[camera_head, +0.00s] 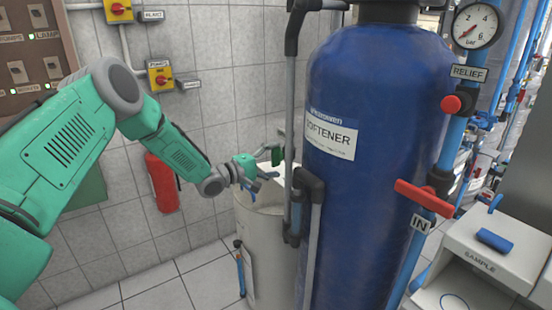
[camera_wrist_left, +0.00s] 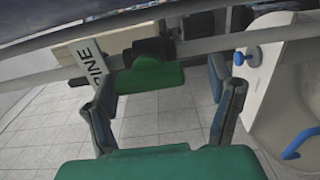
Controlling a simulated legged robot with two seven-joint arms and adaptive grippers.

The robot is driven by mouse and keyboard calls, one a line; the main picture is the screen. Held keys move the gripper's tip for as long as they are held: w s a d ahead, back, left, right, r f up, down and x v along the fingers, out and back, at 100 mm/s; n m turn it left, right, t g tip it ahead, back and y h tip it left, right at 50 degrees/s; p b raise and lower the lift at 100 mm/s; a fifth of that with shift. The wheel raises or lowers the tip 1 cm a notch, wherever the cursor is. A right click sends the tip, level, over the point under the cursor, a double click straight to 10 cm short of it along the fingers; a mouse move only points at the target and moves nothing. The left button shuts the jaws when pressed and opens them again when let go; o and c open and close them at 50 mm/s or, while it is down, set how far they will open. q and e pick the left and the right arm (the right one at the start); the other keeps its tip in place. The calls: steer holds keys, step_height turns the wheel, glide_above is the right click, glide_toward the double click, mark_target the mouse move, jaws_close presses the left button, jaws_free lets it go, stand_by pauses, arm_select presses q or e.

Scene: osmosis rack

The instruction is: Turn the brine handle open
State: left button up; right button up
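The brine handle is a green lever on a dark valve body in a grey pipe. It shows at upper centre in the left wrist view (camera_wrist_left: 147,75) and small beside the softener tank in the head view (camera_head: 277,156). A white tag (camera_wrist_left: 92,62) ending in "INE" is beside it. My left gripper (camera_head: 266,171) is close to the handle. In the left wrist view its fingers (camera_wrist_left: 162,82) are spread apart, with the green handle between their tips. I cannot tell whether either finger touches it. My right gripper is not in view.
The blue softener tank (camera_head: 375,160) stands right of the handle. A cream brine tank (camera_head: 270,235) is below it. Grey pipes (camera_head: 311,235) run close beside. A red fire extinguisher (camera_head: 162,183) hangs on the wall. A red handle (camera_head: 424,196) is on the right-hand pipe.

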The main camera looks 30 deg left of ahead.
arm_select(q)
steer(key=shift+w+a+r, duration=0.1)
steer(key=shift+a+r, duration=0.1)
steer(key=v, duration=1.2)
steer(key=shift+f, duration=0.2)
steer(key=shift+w, duration=0.1)
